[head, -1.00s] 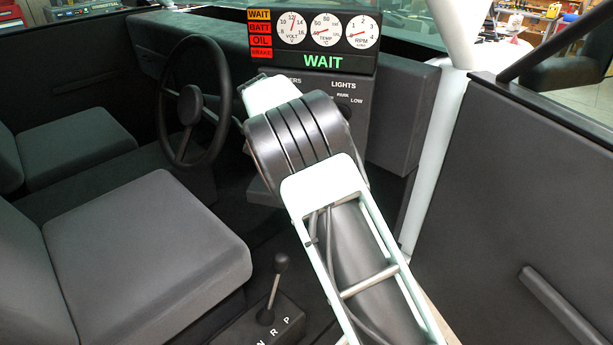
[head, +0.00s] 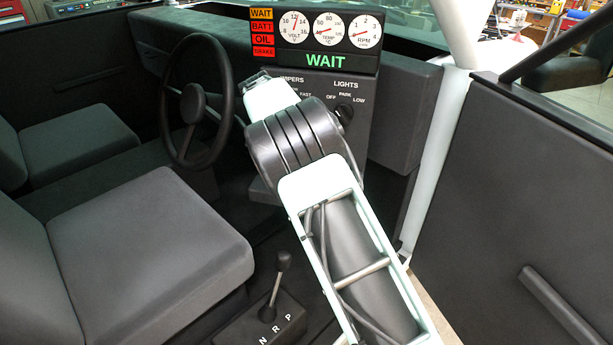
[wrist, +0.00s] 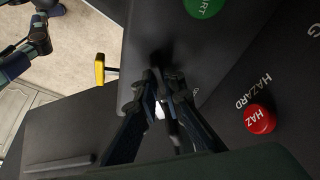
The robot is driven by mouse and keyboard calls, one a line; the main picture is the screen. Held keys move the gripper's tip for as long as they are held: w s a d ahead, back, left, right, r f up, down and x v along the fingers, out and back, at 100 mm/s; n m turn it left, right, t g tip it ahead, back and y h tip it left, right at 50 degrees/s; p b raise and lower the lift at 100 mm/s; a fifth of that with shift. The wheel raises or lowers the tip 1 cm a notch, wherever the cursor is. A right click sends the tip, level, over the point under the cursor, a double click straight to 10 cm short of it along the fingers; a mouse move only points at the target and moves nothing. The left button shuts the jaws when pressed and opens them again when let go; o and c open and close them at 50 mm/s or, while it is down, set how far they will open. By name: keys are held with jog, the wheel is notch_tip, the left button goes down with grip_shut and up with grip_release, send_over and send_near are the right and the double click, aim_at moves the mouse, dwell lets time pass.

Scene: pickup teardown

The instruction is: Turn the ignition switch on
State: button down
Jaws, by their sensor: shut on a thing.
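In the wrist view my gripper (wrist: 160,88) is shut on a small dark knob at the dark panel, which I take to be the ignition switch (wrist: 159,64). The fingers hide most of the knob, and its turned position cannot be read. Part of a white label shows right of the fingers. In the head view my arm covers the gripper and the switch. The dash display (head: 313,42) there reads WAIT in green, with lit warning tiles (head: 261,33) at its left.
A green START button (wrist: 204,5) and a red HAZARD button (wrist: 259,118) lie near the fingers. A yellow handle (wrist: 100,68) stands to the left. The steering wheel (head: 195,103), lights knob (head: 345,112) and shift lever (head: 277,285) are around my arm.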

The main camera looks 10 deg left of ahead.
jog(key=c, duration=2)
grip_release()
jog(key=shift+c, duration=0.2)
jog(key=v, duration=1.2)
